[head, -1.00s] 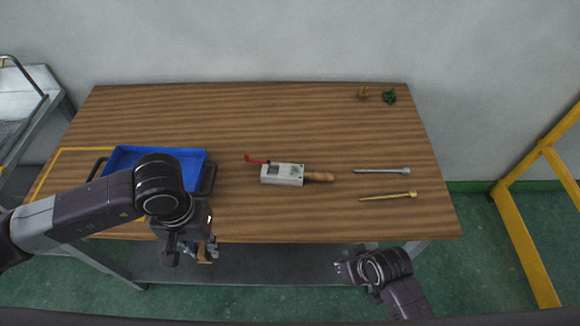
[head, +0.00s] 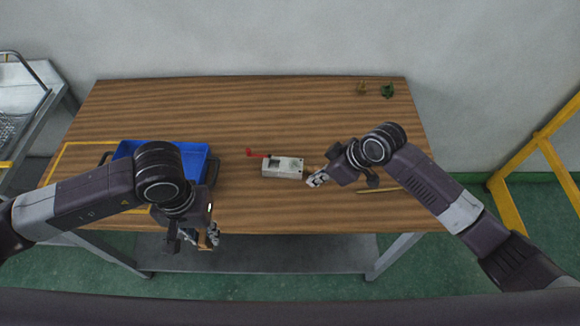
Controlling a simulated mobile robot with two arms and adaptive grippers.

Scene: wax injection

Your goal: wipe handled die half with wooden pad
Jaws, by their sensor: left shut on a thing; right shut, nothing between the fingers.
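The handled die half (head: 283,167) is a grey metal block lying on the middle of the wooden table, with a red lever (head: 256,154) at its left end. Its wooden handle on the right is mostly hidden by my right gripper. My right gripper (head: 317,181) is shut and empty beside the handle; I cannot tell whether it touches it. My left gripper (head: 201,241) is shut on a small wooden piece (head: 208,242), apparently the wooden pad, in front of the table's front edge and well left of the die half. The gripper partly hides the pad.
A blue tray (head: 193,150) with dark handles stands at the left, partly behind my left arm. A brass rod (head: 378,190) lies partly under my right arm. Small brass (head: 362,88) and green (head: 387,91) items stand at the back right. The table's back middle is clear.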

